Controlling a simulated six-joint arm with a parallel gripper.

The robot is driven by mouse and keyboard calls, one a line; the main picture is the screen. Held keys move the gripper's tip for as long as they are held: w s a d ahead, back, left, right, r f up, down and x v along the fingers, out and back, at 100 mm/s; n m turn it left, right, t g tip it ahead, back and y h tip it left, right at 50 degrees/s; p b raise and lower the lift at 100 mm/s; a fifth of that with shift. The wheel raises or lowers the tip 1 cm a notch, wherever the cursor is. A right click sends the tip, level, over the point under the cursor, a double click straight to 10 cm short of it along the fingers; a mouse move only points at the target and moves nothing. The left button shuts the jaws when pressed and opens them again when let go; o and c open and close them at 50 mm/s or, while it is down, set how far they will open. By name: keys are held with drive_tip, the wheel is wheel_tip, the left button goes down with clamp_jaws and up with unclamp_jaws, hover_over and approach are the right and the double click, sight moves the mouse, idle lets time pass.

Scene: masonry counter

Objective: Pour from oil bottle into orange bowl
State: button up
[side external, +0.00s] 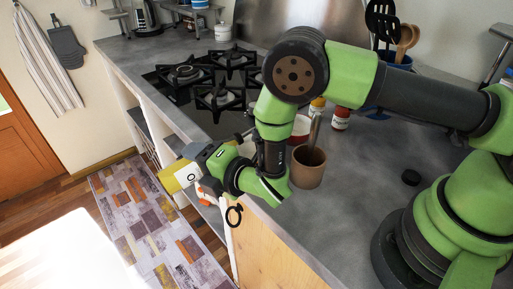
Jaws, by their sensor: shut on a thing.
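My gripper (199,174) is at the counter's front left edge, in front of the stove. It is shut on a yellow item with a pale label (180,177), which looks like the oil bottle, lying tilted nearly sideways. Its neck and opening cannot be made out. A reddish bowl-like rim with a pale inside (300,127) shows behind my arm; most of it is hidden, and I cannot tell if it is the orange bowl. A small orange and white patch shows just under my gripper, too small to identify.
A brown pot (307,169) with a metal utensil stands close beside my arm. A red jar (340,119) and a utensil holder (399,62) stand behind. A black gas stove (212,82) is at the left. Bare counter (352,185) lies right of the pot.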

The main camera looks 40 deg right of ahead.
drive_tip(key=shift+r+m+y, duration=0.3)
drive_tip(key=shift+r+m, duration=0.3)
drive_tip(key=shift+r, duration=0.35)
idle(3.1)
